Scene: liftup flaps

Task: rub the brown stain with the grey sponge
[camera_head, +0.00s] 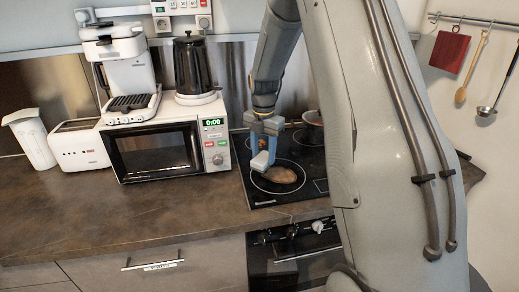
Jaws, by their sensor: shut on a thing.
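A brown stain (281,175) lies inside a ring on the black cooktop (264,199), to the right of the microwave. My gripper (264,148) reaches down over the cooktop at the stain's back left side. It is shut on a small pale grey block, which looks like the grey sponge (260,162). The sponge is at the stain's upper left edge in the picture. I cannot tell whether it touches the cooktop. The gripper's fingers partly cover the sponge.
The microwave (157,152) stands close left of my gripper, with a coffee machine (122,72) and black kettle (191,66) on top. A pot (313,124) stands behind, right of the gripper. The counter front left (130,209) is clear. My arm hides the cooktop's right side.

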